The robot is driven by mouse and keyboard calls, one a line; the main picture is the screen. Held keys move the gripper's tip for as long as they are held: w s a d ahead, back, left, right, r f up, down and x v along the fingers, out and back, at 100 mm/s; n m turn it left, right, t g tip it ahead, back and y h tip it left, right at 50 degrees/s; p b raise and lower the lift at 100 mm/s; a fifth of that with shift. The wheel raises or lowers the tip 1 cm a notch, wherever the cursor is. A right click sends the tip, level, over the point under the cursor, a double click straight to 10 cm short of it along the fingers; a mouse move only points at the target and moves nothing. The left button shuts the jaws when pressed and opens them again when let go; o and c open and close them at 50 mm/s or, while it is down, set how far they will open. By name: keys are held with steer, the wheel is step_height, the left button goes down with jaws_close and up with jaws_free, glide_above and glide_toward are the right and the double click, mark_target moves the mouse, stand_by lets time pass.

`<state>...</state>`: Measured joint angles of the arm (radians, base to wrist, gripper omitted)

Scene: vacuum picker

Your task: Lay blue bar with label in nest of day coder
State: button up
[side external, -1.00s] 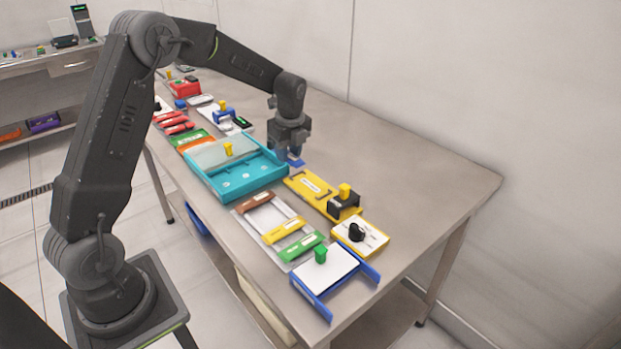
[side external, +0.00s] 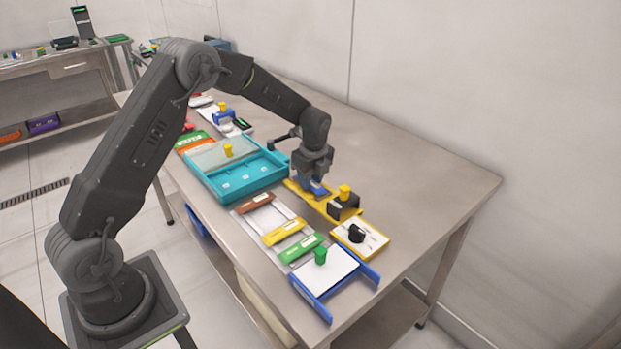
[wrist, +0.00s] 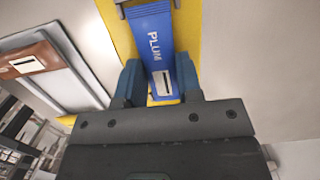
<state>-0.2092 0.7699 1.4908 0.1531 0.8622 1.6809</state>
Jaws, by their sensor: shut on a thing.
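My gripper (side external: 313,181) is shut on a blue bar (side external: 318,188). In the wrist view, the bar (wrist: 152,35) has "PLUM" in white letters and a white label with a dark mark near the jaws. The fingers grip its two long sides. A yellow plate (wrist: 188,28), apparently the day coder, lies beneath the bar, roughly lined up with it. In the side view, the yellow plate (side external: 323,206) carries a black block (side external: 344,211) with a yellow knob at its near end. The bar is over its far part, where my gripper hides the nest. I cannot tell if they touch.
A teal tray (side external: 245,187) stands left of the plate. A grey rack (side external: 243,216) holds brown, yellow and green bars. A white-topped box with a black knob (side external: 357,233) and a blue-sided stand (side external: 311,300) are nearer. The table's right side is clear.

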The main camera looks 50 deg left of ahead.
steer(key=shift+f, duration=0.1)
steer(key=o, duration=0.9)
